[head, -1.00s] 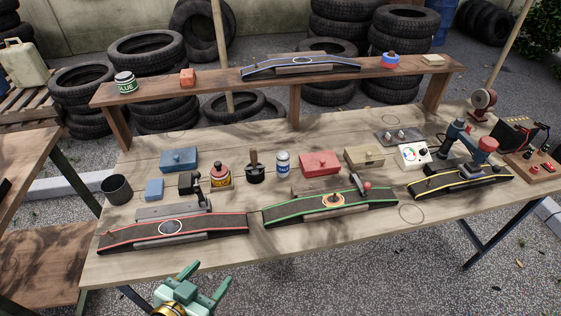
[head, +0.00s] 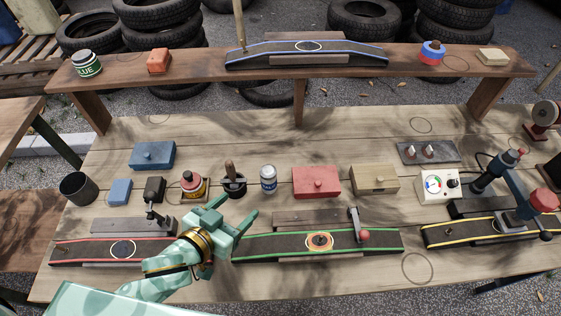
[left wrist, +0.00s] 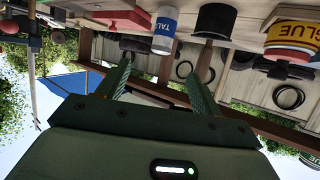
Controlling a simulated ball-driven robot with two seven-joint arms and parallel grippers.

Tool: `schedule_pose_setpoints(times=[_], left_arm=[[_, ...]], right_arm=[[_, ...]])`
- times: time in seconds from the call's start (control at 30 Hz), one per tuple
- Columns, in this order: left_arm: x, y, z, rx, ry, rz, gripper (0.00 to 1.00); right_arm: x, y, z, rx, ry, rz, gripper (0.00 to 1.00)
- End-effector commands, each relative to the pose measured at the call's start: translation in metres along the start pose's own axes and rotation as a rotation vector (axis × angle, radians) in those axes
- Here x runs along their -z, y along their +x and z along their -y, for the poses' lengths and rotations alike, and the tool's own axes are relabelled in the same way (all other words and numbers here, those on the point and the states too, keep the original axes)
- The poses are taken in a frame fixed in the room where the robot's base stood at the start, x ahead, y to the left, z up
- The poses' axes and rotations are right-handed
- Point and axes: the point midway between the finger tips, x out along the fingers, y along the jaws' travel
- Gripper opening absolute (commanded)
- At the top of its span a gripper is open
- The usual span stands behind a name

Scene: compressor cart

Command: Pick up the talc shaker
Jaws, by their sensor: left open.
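The talc shaker (head: 268,179) is a small white and blue can standing upright on the workbench, between a dark pot with a tool in it and a red box. It also shows in the left wrist view (left wrist: 164,33), at the top, with part of its label readable. My left gripper (head: 238,210) is open and empty, nearer to me than the shaker and a little to its left, above the gap between the red-edged and green-edged tracks. Its two fingers (left wrist: 160,86) point toward the bench items and are apart from the shaker. My right gripper is not in view.
The dark pot (head: 233,185) stands close left of the shaker, and a red-yellow glue can (head: 194,187) is beyond it. The red box (head: 316,181) is close on the right. The green-edged track (head: 375,240) lies in front. A raised shelf (head: 200,76) runs behind.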

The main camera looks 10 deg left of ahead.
Motion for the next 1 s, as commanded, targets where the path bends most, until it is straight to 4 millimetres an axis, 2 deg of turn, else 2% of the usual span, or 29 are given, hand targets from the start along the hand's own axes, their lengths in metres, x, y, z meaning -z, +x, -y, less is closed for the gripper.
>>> schedule_pose_setpoints(times=[0.07, 0.23, 0.4, 0.63, 0.9, 1.0], left_arm=[[-0.001, 0.011, 0.000, 0.000, 0.001, -0.002, 0.66], [-0.002, 0.053, 0.001, 0.000, 0.001, -0.002, 0.66], [-0.002, 0.090, 0.001, 0.000, 0.000, -0.001, 0.66], [0.000, 0.112, 0.001, 0.000, 0.001, -0.001, 0.66], [-0.001, 0.153, 0.006, -0.001, 0.001, 0.000, 0.66], [0.000, 0.160, 0.006, 0.000, 0.000, 0.001, 0.66]], right_arm=[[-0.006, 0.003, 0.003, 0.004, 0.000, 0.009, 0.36], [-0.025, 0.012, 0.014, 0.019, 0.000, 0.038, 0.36], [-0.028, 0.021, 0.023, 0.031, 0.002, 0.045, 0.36], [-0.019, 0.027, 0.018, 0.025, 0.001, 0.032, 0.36], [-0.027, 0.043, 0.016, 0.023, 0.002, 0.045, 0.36], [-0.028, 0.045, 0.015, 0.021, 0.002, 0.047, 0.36]])
